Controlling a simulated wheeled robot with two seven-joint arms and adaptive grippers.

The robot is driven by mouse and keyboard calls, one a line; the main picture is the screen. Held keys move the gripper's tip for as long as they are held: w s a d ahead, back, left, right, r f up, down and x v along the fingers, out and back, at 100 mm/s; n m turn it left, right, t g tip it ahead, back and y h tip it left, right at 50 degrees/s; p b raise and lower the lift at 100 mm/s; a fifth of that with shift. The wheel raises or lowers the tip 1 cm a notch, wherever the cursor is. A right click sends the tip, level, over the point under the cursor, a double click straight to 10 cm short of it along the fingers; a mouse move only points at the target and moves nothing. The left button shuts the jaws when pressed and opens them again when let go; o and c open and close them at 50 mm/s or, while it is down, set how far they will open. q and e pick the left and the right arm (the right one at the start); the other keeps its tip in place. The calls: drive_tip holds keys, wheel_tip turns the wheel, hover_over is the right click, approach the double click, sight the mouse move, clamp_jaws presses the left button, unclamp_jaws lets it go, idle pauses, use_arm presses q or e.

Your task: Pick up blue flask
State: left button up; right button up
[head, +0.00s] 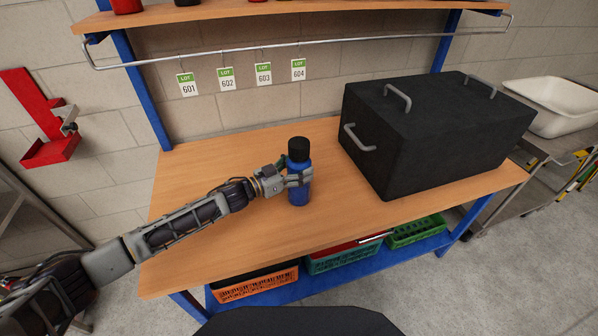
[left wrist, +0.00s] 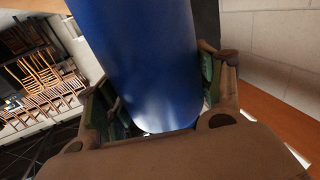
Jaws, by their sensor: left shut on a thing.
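The blue flask (head: 299,193) with a black cap stands upright on the wooden workbench, or very close to its surface; I cannot tell if it is lifted. My left gripper (head: 297,177) comes in from the left and is shut on the flask at about mid-height. In the left wrist view the blue flask (left wrist: 145,60) fills the middle, with the fingers of my left gripper (left wrist: 160,105) on both sides of it. My right gripper is not in view.
A large black box (head: 430,130) with grey handles stands right of the flask on the workbench (head: 225,240). A rail with several lot tags (head: 227,78) hangs behind. Crates (head: 255,286) sit on the lower shelf. The bench left of the flask is clear.

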sight(299, 142)
use_arm(q)
drive_tip(key=shift+r, duration=0.9)
wheel_tip(299, 142, up, 6)
drive_tip(key=shift+r+p, duration=0.15)
drive_tip(key=shift+p, duration=0.35)
drive_tip(key=shift+r, duration=1)
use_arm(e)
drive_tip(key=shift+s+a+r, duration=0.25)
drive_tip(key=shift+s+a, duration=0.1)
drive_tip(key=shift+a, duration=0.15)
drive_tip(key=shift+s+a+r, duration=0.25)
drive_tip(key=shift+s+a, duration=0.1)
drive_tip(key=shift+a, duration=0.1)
